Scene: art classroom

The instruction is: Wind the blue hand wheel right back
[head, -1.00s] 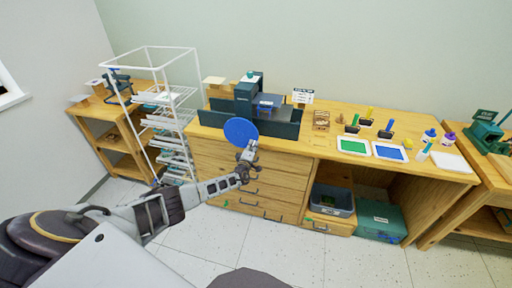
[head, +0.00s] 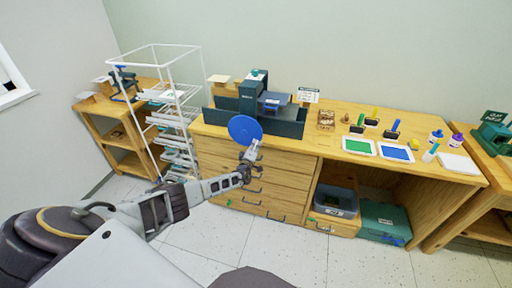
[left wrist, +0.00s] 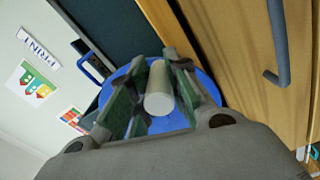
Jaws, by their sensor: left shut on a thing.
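The blue hand wheel (head: 243,129) is a flat disc on the front of the dark printing press (head: 252,95) on the wooden cabinet. My left gripper (head: 252,154) is at the wheel's lower right edge in the head view. In the left wrist view the two green-padded fingers (left wrist: 152,100) are shut on the pale round handle (left wrist: 159,88), with the blue wheel (left wrist: 205,88) behind it. The fingers hide part of the wheel. My right gripper is not in view.
Cabinet drawers with dark handles (head: 252,190) lie just below my left gripper. A white wire rack (head: 178,115) stands left of the cabinet. Green and blue ink trays (head: 359,146) and rollers are further right on the top. The floor in front is clear.

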